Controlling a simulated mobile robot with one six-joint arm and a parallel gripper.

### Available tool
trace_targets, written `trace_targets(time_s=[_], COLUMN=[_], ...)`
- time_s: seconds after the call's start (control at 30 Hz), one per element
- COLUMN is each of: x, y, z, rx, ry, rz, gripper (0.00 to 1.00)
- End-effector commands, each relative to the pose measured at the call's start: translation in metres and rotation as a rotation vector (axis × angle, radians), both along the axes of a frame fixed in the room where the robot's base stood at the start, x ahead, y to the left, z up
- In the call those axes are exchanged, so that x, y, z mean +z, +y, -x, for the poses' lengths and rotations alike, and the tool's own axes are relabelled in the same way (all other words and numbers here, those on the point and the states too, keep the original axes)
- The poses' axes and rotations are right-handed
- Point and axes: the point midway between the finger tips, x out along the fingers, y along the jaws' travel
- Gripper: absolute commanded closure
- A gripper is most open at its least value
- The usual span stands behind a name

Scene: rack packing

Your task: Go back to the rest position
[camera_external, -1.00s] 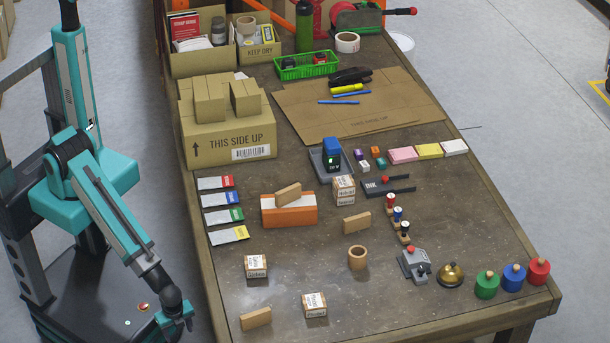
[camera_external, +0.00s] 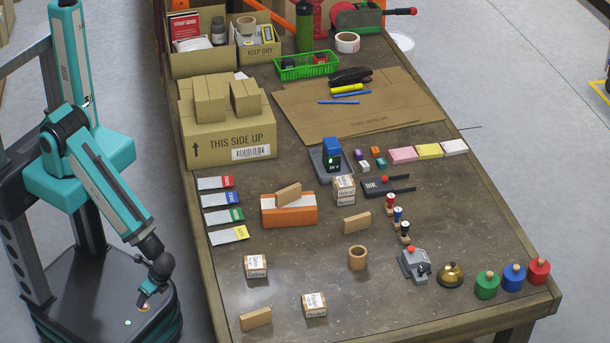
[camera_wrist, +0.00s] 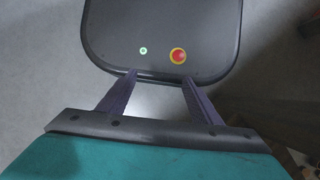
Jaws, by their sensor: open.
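My gripper (camera_external: 147,292) is off the left side of the table, low over my own dark base, and points downward. In the wrist view my gripper (camera_wrist: 152,95) shows two dark fingers spread apart with nothing between them. Beyond the fingers in that view is the top of my base, with a green-lit button and a red button ringed in yellow. In the external view the fingertips are small and partly hidden by the wrist.
The workbench (camera_external: 290,260) stands to the right of my arm. A large cardboard box (camera_external: 228,140) stands farther back.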

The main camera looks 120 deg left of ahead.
Motion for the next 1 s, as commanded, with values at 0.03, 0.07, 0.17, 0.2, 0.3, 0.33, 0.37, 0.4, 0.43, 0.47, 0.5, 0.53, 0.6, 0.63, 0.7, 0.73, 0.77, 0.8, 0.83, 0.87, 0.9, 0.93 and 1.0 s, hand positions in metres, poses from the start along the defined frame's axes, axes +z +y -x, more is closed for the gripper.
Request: trace_targets(time_s=[0.03, 0.07, 0.17, 0.2, 0.3, 0.33, 0.37, 0.4, 0.43, 0.47, 0.5, 0.53, 0.6, 0.63, 0.7, 0.73, 0.77, 0.8, 0.83, 0.87, 0.9, 0.93, 1.0], x=[0.017, 0.021, 0.036, 0.042, 0.058, 0.062, 0.067, 0.073, 0.077, 0.082, 0.088, 0.092, 0.101, 0.104, 0.110, 0.112, 0.114, 0.115, 0.116, 0.117, 0.117, 0.117, 0.116], y=[0.000, 0.000, 0.000, 0.000, 0.000, 0.000, 0.000, 0.000, 0.000, 0.000, 0.000, 0.000, 0.000, 0.000, 0.000, 0.000, 0.000, 0.000, 0.000, 0.000, 0.000, 0.000, 0.000], z=[0.000, 0.000, 0.000, 0.000, 0.000, 0.000, 0.000, 0.000, 0.000, 0.000, 0.000, 0.000, 0.000, 0.000, 0.000, 0.000, 0.000, 0.000, 0.000, 0.001, 0.001, 0.000, 0.000], rx=[0.000, 0.000, -0.001, -0.001, -0.001, 0.000, 0.000, -0.001, 0.000, -0.001, 0.000, 0.000, 0.000, 0.000, 0.000, 0.000, 0.000, 0.000, 0.000, 0.000, 0.000, 0.000, 0.000], ry=[0.000, 0.000, 0.000, 0.001, 0.001, 0.001, 0.001, 0.001, 0.001, 0.001, 0.001, 0.002, 0.002, 0.002, 0.002, 0.002, 0.002, 0.002, 0.002, 0.002, 0.002, 0.002, 0.002], rz=[0.000, 0.000, 0.000, 0.000, 0.000, 0.000, 0.000, 0.000, 0.000, 0.000, 0.000, 0.000, 0.000, 0.000, 0.000, 0.000, 0.000, 0.000, 0.000, 0.000, 0.000, 0.000, 0.000], gripper=[0.42, 0.42, 0.42, 0.42, 0.42, 0.42, 0.42, 0.42, 0.42, 0.42, 0.42, 0.42, 0.42, 0.42, 0.42, 0.42, 0.42, 0.42, 0.42, 0.42, 0.42, 0.42, 0.42])
